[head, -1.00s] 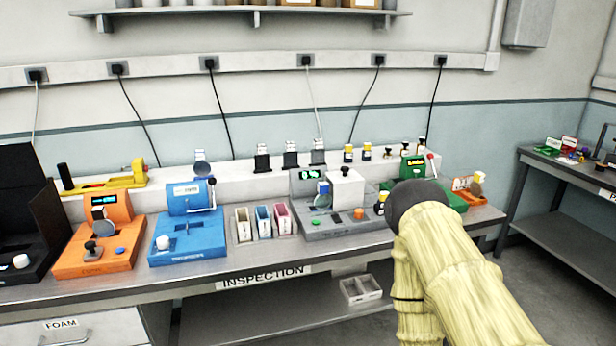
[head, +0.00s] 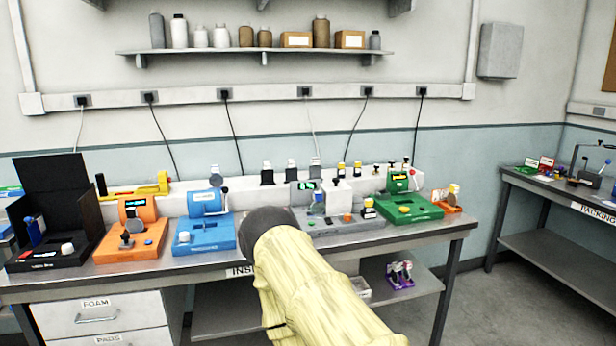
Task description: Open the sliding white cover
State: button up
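The white cover (head: 338,197) is a small white block on the grey device (head: 335,226) on the inspection bench. The device has a small green-lit display (head: 306,185) and an orange button (head: 347,218). The cover looks upright and in place; what lies under it is hidden. My arm, in a pale yellow sleeve (head: 310,295), reaches up from the bottom of the head view. Its dark rounded end (head: 268,222) shows left of the grey device and overlaps its left edge. My gripper's fingers are not visible, and nothing shows touching the cover.
The blue device (head: 208,236) and orange device (head: 130,242) stand left of my arm, with a black open-lidded case (head: 60,215) beyond. The green device (head: 410,207) stands right of the grey one. Drawers (head: 98,312) sit under the bench. Open floor lies at right, before the packing table (head: 560,192).

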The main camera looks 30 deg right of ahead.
aim_at(338, 195)
jog(key=u, duration=0.3)
jog(key=i, duration=1.2)
jog(key=z, duration=0.65)
jog(key=i, duration=0.75)
jog(key=z, duration=0.9)
